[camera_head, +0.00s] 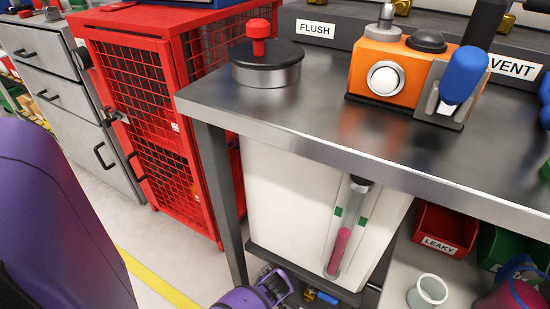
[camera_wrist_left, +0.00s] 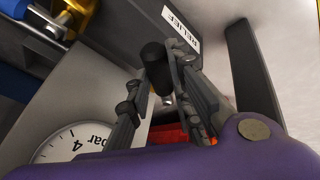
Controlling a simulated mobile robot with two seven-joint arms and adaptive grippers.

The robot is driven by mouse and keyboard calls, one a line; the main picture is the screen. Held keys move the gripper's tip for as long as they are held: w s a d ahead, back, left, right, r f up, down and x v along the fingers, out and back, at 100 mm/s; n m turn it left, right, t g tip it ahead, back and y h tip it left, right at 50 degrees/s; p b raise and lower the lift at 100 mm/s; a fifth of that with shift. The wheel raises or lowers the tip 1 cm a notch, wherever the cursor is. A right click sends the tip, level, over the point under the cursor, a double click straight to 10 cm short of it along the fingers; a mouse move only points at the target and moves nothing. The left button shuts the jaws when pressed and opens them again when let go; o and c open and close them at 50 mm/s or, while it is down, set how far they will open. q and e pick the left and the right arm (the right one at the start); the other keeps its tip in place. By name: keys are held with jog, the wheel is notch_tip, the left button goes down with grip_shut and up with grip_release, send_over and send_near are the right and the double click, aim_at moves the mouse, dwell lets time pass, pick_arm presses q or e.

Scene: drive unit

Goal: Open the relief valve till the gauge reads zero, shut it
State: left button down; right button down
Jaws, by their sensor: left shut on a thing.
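The relief valve's black knob (camera_wrist_left: 155,62) is between the fingertips of my left gripper (camera_wrist_left: 162,82) in the left wrist view, and the gripper is shut on it. A white "RELIEF" label (camera_wrist_left: 182,17) is on the dark block just behind. The gauge (camera_wrist_left: 72,148) shows only in part at the lower left, with "bar" and a 4 on its dial; my purple wrist covers the rest and I see no needle. In the head view my left gripper (camera_head: 272,285) is low at the bottom edge, below the bench top; the relief valve cannot be made out there. My right gripper is not in view.
A metal bench top (camera_head: 320,115) overhangs my left gripper. On it stand a round black-lidded pot (camera_head: 267,68) and an orange unit (camera_head: 385,68). A white tank with a sight tube (camera_head: 347,228) is underneath. A red mesh cabinet (camera_head: 165,120) stands left. Red bin (camera_head: 440,228) lower right.

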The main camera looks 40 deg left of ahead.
pick_arm(q)
jog(key=shift+w+a+r, duration=0.1)
jog(key=shift+w+a, duration=0.05)
jog(key=shift+a, duration=0.05)
jog(key=c, duration=1.6)
grip_release()
jog(key=shift+o, duration=0.2)
jog(key=shift+d, duration=0.1)
